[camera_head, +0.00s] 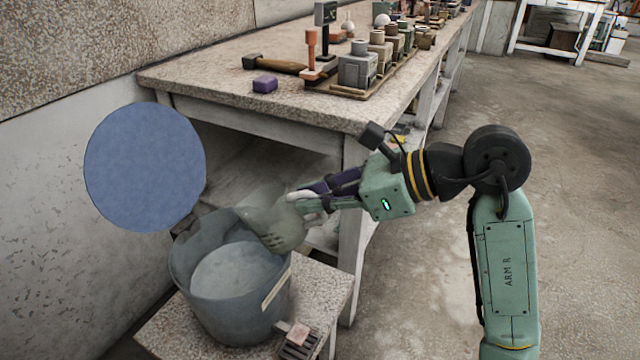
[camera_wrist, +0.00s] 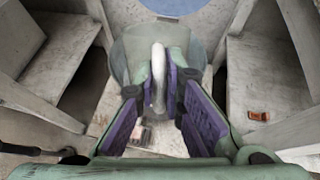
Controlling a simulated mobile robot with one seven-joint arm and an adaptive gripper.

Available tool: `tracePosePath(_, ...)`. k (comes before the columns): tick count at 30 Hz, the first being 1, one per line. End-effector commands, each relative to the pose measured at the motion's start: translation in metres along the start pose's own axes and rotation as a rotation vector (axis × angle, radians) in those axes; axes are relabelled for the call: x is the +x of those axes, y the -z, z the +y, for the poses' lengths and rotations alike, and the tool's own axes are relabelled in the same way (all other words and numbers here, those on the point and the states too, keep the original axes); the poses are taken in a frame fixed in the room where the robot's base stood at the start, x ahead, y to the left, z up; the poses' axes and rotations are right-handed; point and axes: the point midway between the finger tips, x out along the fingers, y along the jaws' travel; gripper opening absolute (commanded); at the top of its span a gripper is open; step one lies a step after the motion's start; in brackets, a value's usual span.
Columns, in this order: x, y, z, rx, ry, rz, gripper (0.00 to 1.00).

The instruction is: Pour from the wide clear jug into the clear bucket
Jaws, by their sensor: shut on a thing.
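The wide clear jug (camera_head: 272,222) is tilted down to the left, its mouth end over the right rim of the clear bucket (camera_head: 222,312). My gripper (camera_head: 312,202) is shut on the jug's pale handle, to the right of the bucket. In the wrist view my gripper's purple fingers (camera_wrist: 160,88) close on both sides of the white handle (camera_wrist: 158,62), with the jug's clear body (camera_wrist: 131,60) beyond. The bucket stands upright on a low stone-topped stand. A pale, level surface shows inside it. I cannot make out a stream or the jug's contents.
A large blue disc (camera_head: 145,167) shows before the left wall. The low stand (camera_head: 165,332) also bears a small pinkish block (camera_head: 299,333) near its front edge. The long workbench (camera_head: 215,88) behind carries a mallet, a purple block and several jars. Open floor lies right.

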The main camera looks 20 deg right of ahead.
Motion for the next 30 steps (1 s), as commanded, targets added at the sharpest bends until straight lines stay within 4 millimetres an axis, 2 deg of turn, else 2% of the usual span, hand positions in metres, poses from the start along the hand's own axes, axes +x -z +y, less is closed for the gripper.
tracePosePath(1, -0.001, -0.006, 0.0, -0.001, 0.0, 0.022, 0.0)
tracePosePath(30, 0.014, -0.026, 0.0, -0.01, -0.002, 0.4, 0.0)
